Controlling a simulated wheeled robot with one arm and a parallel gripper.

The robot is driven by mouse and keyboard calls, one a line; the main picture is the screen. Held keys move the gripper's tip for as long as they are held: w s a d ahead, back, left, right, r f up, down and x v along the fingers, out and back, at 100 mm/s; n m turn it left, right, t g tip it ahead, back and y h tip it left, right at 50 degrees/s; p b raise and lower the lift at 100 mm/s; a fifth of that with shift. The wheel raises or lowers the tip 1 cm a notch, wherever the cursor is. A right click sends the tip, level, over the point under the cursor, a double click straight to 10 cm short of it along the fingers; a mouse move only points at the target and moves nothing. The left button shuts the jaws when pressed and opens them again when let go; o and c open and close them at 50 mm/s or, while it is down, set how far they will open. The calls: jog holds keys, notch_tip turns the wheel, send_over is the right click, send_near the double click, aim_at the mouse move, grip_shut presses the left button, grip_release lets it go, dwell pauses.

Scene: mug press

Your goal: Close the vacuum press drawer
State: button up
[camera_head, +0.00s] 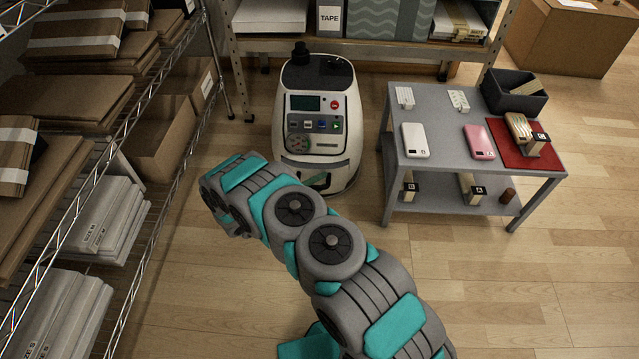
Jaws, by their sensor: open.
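The vacuum press (317,120) is a white rounded machine with a dark top, standing on the floor at the upper middle. Its front panel carries a small screen, a round gauge, a red button and a green button. Its drawer (345,172) is low on the front, below the panel, with a dark, greenish patch showing there. How far the drawer stands out is hard to tell from this steep angle. My arm reaches from the bottom right up to the left, its far end left of and in front of the press. My gripper's fingers do not show.
A wire rack (172,92) with cartons and packets runs along the left. A grey table (447,178) with phone-like items, a red mat (508,160) and a dark bin (500,103) stands right of the press. A shelf (375,48) is behind. Wooden floor in front is clear.

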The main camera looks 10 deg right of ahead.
jog(key=shift+c, duration=0.2)
jog(key=c, duration=0.7)
jog(key=shift+f, duration=0.1)
grip_shut()
